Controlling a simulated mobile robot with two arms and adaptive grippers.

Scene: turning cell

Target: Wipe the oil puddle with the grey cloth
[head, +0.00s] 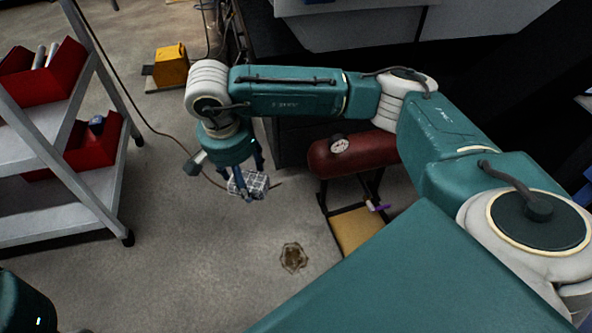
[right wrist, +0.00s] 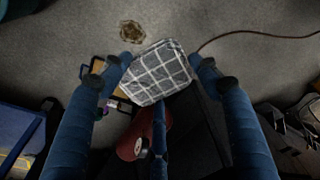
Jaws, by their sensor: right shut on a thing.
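The oil puddle (head: 293,257) is a small brown patch on the grey floor, in the lower middle of the head view. It also shows at the top of the right wrist view (right wrist: 131,30). The grey cloth (head: 250,183) is a checked bundle with white lines. My right gripper (head: 245,190) is shut on the cloth and holds it left of and beyond the puddle, apart from it. In the right wrist view the cloth (right wrist: 158,72) sits between the fingers. My left gripper is out of view; only a piece of my left arm shows at the lower left.
A grey shelf cart (head: 60,200) with red bins (head: 95,145) stands at left. A dark red tank (head: 335,160) with a gauge stands right of the cloth. A yellow box (head: 171,66) and a cable lie on the floor behind. The floor around the puddle is clear.

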